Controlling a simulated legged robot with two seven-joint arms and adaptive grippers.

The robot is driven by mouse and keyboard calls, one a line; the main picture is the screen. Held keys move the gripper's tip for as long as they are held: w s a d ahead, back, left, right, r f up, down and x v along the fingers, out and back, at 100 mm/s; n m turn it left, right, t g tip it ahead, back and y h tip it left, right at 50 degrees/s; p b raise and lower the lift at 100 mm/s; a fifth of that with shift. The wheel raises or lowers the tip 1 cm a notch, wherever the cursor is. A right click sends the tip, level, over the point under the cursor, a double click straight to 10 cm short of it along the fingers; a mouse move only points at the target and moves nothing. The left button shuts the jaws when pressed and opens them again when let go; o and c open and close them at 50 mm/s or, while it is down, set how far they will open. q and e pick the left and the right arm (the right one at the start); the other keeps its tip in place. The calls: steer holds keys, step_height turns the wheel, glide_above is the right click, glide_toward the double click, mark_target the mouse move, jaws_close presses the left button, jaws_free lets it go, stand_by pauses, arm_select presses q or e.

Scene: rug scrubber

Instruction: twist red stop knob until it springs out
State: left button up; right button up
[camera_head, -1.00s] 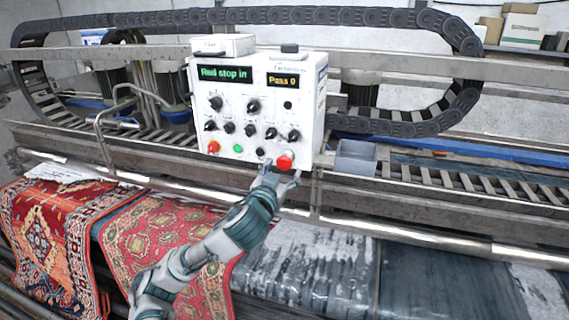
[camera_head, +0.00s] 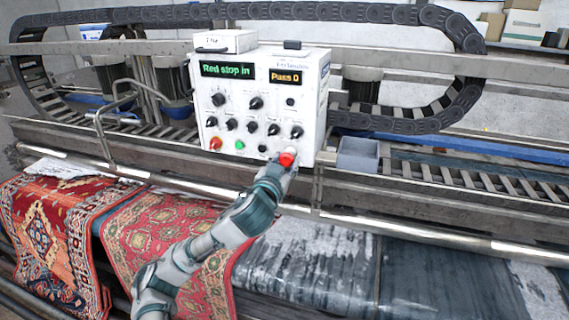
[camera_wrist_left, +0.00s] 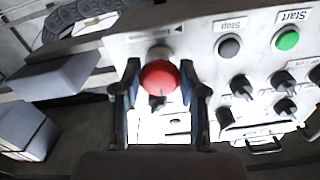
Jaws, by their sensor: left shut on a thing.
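The red stop knob (camera_head: 287,159) is at the lower right of the white control box (camera_head: 310,120). The box's green display reads "Red stop in". My left gripper (camera_head: 285,163) is at the knob, its arm coming up from the lower left. In the left wrist view, the round red knob (camera_wrist_left: 159,78) sits between the two dark fingers of my left gripper (camera_wrist_left: 160,92). The gripper is shut on the knob, though its exact contact is hard to see. My right gripper is not in view.
The panel has several black knobs (camera_head: 256,103), a green start button (camera_head: 239,145) and a red-orange button (camera_head: 215,144). A grey bin (camera_head: 357,155) stands right of the box. Patterned rugs (camera_head: 165,245) hang over the metal rail at left.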

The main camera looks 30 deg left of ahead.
arm_select(q)
steer(key=shift+r, duration=0.1)
steer(key=m+p, duration=0.2)
steer(key=m, duration=0.1)
steer(key=shift+r+p, duration=0.15)
steer(key=shift+p, duration=0.2)
steer(key=m+p, duration=0.2)
steer(key=m, duration=0.2)
steer(key=shift+s+a+p, duration=0.1)
steer(key=shift+p, duration=0.3)
steer(key=shift+m, duration=0.3)
